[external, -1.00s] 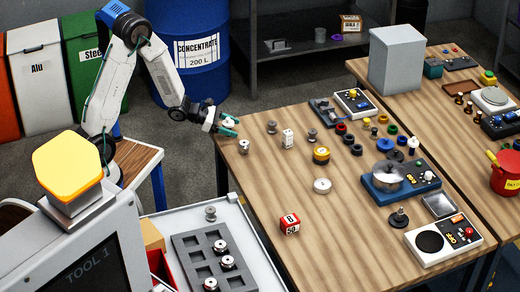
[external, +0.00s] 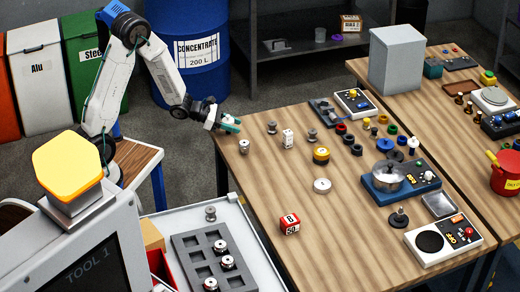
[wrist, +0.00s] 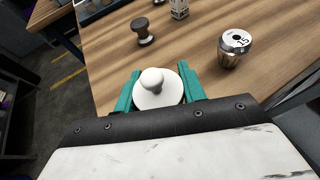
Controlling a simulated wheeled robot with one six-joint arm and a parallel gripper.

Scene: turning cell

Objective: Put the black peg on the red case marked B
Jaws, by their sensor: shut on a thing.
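My gripper (external: 231,124) is over the left far corner of the wooden table. In the wrist view its teal fingers (wrist: 158,92) are shut on a white round knob (wrist: 152,80) with a wide flange. The external view hides most of the held knob. A red case (external: 290,223) with white marked faces stands near the table's front left; its mark looks like B or 8, with 50 below. A dark peg-like piece (external: 398,217) with a wide round base stands at the front right. I cannot tell whether it is the black peg.
A silver cylinder (external: 244,146), a dark spool (external: 272,127) and a white box (external: 288,138) stand near my gripper. A yellow-and-black piece (external: 321,155) and a white disc (external: 322,185) lie farther right. A hotplate with a pot (external: 388,175) stands beyond. Table around the red case is clear.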

